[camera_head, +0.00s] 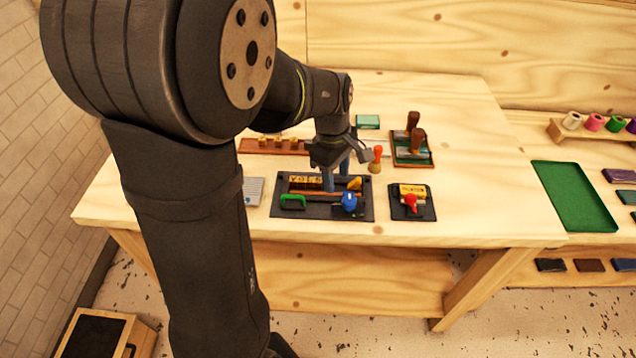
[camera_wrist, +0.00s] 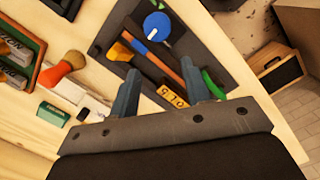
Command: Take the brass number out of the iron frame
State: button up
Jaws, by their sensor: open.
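The brass number pieces (camera_head: 304,181) sit in a row on the dark mat or tray (camera_head: 320,212) near the table's front. In the wrist view, brass blocks with dark digits (camera_wrist: 172,97) lie between my fingers. The iron frame around them is dark and hard to tell from the mat. My gripper (camera_head: 337,182) points down over the right end of the row. In the wrist view my gripper (camera_wrist: 160,68) is open, with one finger on each side of the row, and holds nothing. The fingers hide part of the row, and contact cannot be told.
A smaller black pad (camera_head: 412,213) lies to the right.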

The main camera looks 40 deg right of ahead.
jog(key=w+a+r+n+g+h, duration=0.25)
jog(key=w+a+r+n, duration=0.3)
jog(key=w+r, duration=0.45)
jog(key=n, duration=0.1)
send_over(319, 180)
jog(key=w+a, duration=0.2)
notch_tip(319, 180, down, 10)
jog(key=shift+s, duration=0.15)
jog(key=shift+w+x, duration=0.1)
jog(key=shift+x, duration=1.4)
jog(key=shift+w+x, duration=0.15)
jog(key=shift+x, duration=1.35)
jog(key=shift+d, duration=0.15)
jog(key=shift+c, duration=0.2)
grip_shut()
